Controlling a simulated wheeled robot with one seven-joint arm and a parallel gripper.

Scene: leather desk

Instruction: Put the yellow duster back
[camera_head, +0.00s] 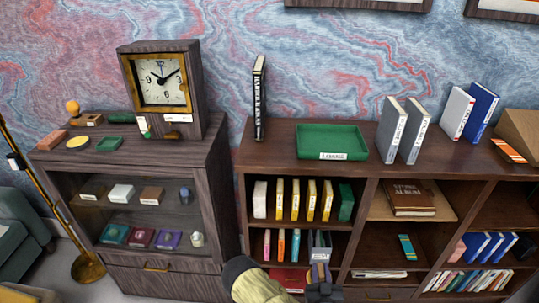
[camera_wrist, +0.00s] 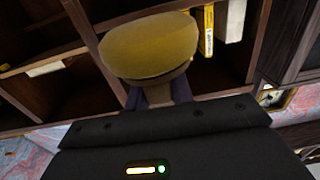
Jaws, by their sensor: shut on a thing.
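The yellow duster (camera_wrist: 150,45) is a rounded yellow pad with a darker lower edge. It fills the upper middle of the wrist view, just beyond the fingertips. In the head view, the olive-yellow shape (camera_head: 258,287) at the bottom edge looks like it, partly cut off.
The bookcase (camera_head: 302,218) holds white, yellow and green books and a grey box (camera_head: 319,245). On its top are a green tray (camera_head: 330,140), a black book (camera_head: 259,98) and other upright books. A clock (camera_head: 160,80) stands on the left cabinet (camera_head: 215,220). A floor lamp (camera_head: 88,267) stands left.

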